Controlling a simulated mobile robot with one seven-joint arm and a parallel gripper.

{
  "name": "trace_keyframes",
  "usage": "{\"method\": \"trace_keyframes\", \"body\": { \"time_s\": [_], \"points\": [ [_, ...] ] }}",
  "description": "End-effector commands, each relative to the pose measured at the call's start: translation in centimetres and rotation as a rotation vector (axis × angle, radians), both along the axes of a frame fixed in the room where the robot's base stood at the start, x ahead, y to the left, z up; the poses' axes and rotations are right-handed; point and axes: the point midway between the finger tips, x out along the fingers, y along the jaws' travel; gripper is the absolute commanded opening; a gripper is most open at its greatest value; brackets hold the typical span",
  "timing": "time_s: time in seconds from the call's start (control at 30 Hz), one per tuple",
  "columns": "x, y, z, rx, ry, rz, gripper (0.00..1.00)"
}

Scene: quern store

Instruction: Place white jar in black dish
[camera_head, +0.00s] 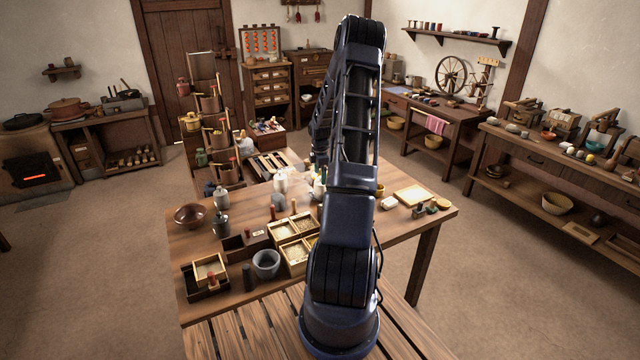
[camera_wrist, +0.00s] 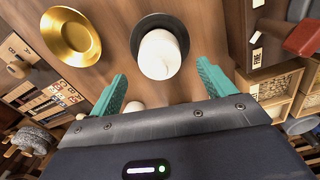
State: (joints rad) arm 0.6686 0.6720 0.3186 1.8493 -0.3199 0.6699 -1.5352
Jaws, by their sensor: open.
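In the wrist view a white jar (camera_wrist: 160,56) stands with the black dish (camera_wrist: 143,24) around it; the dish's dark rim shows beyond and beside the jar. The jar appears to sit inside the dish, though its base is hidden. My gripper (camera_wrist: 160,72) is open, its two teal fingers spread to either side of the jar's near end. No contact between fingers and jar is visible. In the head view my arm hides the gripper, and I cannot make out the dish there.
A gold dish (camera_wrist: 73,38) lies left of the jar in the wrist view. Wooden compartment boxes (camera_wrist: 275,88) are at the right. In the head view a brown bowl (camera_head: 189,215), a grey pot (camera_head: 266,264) and several small jars crowd the table (camera_head: 400,237).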

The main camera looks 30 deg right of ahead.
Motion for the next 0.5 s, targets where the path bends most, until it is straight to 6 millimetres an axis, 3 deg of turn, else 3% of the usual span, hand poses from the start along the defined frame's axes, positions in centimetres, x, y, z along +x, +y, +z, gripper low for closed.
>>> {"method": "trace_keyframes", "body": {
  "time_s": [0.2, 0.5],
  "points": [
    [0.1, 0.0, 3.6, 0.0, -0.002, 0.001, 0.82],
    [-0.1, 0.4, 6.1, -0.005, -0.002, -0.008, 0.82]
  ]
}}
